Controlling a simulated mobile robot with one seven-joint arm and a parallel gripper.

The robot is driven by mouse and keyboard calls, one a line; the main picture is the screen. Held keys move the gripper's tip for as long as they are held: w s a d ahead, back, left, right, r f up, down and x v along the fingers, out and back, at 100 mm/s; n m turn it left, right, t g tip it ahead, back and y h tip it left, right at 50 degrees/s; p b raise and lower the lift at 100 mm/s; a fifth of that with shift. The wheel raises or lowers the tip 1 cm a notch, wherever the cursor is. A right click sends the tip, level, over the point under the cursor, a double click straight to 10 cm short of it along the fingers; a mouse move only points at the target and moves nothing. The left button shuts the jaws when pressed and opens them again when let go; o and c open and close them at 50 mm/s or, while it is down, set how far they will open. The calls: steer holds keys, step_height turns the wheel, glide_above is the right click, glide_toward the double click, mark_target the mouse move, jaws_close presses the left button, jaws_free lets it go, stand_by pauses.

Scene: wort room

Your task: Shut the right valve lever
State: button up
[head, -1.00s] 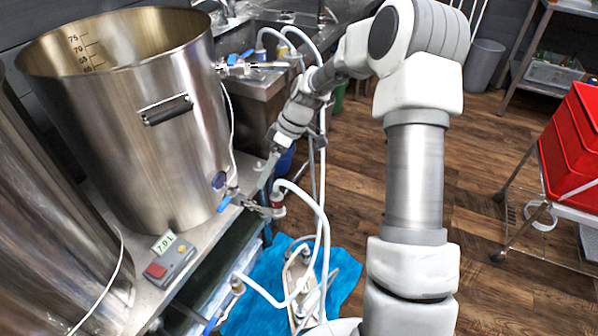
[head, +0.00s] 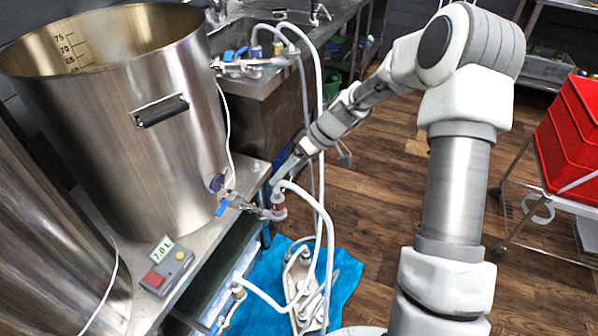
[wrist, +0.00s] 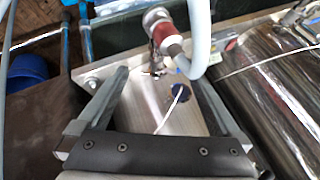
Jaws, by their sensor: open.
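A steel kettle (head: 165,140) has a low outlet valve (head: 252,207) with a blue lever (head: 222,207) on its left end, by the kettle wall. The valve's red coupling (head: 278,203) carries a white hose, and the coupling also shows in the wrist view (wrist: 172,46). My gripper (head: 279,175) is just above and behind this valve, apart from it. The coupling and hose lie beyond the fingertips. The lever is mostly hidden there.
An upper valve (head: 250,62) with a blue lever sits by the sink (head: 270,90). A second kettle (head: 50,215) stands left, with another valve (head: 235,295) low in front. A control box (head: 167,268) reads 7.0 L. White hoses loop over a blue mat (head: 345,275). Red crates (head: 570,140) stand right.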

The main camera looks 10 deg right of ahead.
steer(key=shift+d+f, duration=0.15)
steer(key=shift+d, duration=0.05)
stand_by(0.3)
